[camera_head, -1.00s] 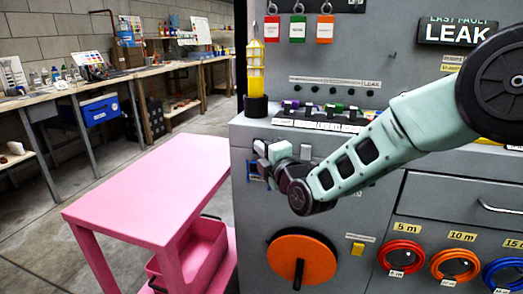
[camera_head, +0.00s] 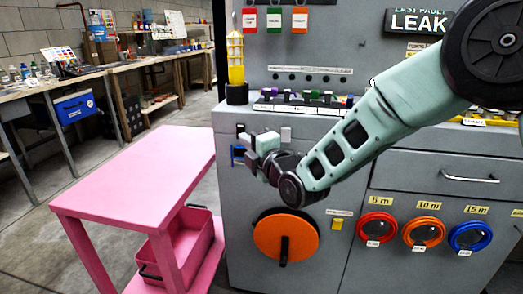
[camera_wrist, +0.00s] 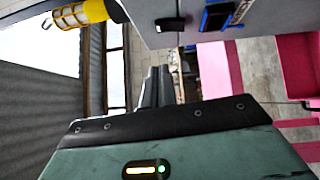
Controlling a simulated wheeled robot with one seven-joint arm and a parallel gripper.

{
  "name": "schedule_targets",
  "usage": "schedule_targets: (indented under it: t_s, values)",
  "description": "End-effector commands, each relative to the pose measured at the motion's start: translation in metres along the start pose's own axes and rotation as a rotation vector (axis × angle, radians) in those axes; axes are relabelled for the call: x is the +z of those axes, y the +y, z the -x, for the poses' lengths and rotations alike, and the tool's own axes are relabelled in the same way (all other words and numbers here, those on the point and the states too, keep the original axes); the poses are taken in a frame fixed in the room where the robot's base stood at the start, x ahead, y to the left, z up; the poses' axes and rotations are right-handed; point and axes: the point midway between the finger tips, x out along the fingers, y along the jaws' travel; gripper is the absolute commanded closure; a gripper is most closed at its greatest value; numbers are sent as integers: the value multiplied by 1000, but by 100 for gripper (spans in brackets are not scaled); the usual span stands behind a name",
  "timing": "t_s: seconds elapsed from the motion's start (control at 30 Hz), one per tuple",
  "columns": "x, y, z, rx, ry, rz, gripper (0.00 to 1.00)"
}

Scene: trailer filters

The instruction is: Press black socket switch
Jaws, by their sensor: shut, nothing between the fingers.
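A small black switch (camera_head: 240,128) sits on the upper left of the grey cabinet's front face. In the wrist view it is a black block (camera_wrist: 170,24) standing out from the grey panel. A blue-framed socket (camera_head: 237,155) is just below it; it also shows in the wrist view (camera_wrist: 217,15). My gripper (camera_head: 250,143) is shut and empty, in front of the cabinet, close to the switch and partly over the socket area in the picture. In the wrist view the shut fingers (camera_wrist: 157,86) appear apart from the switch. I cannot tell the exact gap to the panel.
An orange wheel (camera_head: 285,237) is below. A yellow lamp (camera_head: 235,60) stands on the cabinet's left corner. A pink cart (camera_head: 140,170) stands close on the left.

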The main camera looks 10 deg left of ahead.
Motion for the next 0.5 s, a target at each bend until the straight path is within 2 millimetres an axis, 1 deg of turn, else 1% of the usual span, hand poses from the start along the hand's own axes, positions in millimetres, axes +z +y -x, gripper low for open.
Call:
schedule_targets:
  t_s: [0.3, 0.4, 0.5]
  values:
    - [0, 8, 48, 0, 0, 1, 100]
    - [0, 9, 58, -1, 0, 1, 100]
    - [0, 10, 64, 1, 0, 0, 100]
